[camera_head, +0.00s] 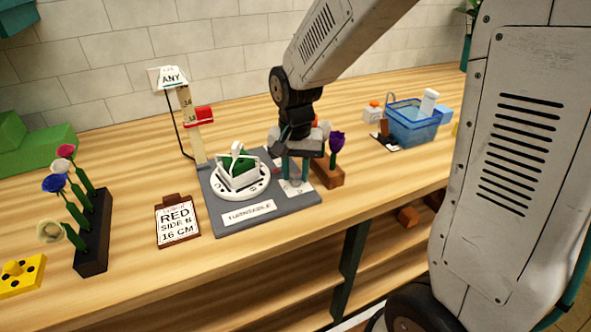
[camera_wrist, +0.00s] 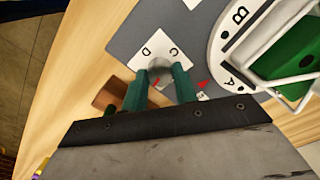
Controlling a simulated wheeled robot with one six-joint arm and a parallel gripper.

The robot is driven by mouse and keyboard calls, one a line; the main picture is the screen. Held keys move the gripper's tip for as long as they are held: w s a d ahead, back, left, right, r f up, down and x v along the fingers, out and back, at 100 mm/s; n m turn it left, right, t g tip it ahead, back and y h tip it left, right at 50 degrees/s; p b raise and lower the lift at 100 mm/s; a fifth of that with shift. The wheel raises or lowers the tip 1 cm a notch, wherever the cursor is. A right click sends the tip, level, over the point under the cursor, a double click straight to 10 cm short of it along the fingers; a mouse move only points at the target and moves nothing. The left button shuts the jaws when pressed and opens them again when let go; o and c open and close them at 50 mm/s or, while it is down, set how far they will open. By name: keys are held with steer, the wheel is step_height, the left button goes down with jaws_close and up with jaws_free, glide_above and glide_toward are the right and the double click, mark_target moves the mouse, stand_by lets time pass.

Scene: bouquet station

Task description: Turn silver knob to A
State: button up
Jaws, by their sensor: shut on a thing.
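The silver knob (camera_wrist: 159,66) sits on a white plate (camera_wrist: 172,50) marked with the letters D and C on its far side; the near side is partly hidden by my fingers. My gripper (camera_head: 294,178) reaches down at the right side of the grey turntable base (camera_head: 224,227). Its two green fingers are closed on the knob, one on each side, in the wrist view. A small red mark shows between the fingers by the knob. The white turntable disc (camera_head: 263,194) carries the letters A and B, with A nearest a red pointer (camera_wrist: 205,84) on the base.
A white basket (camera_head: 236,178) with green inside stands on the disc. A brown block with a purple flower (camera_head: 337,142) stands close right of my gripper. A height post (camera_head: 190,125) with a red slider stands behind. A brown card (camera_head: 177,222) reads RED, SIDE B, 16 CM.

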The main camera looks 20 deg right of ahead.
mark_target(296, 175)
steer(key=shift+m, duration=1.1)
steer(key=o, duration=1)
steer(key=shift+c, duration=0.2)
step_height(296, 175, up, 8)
steer(key=shift+f, duration=0.1)
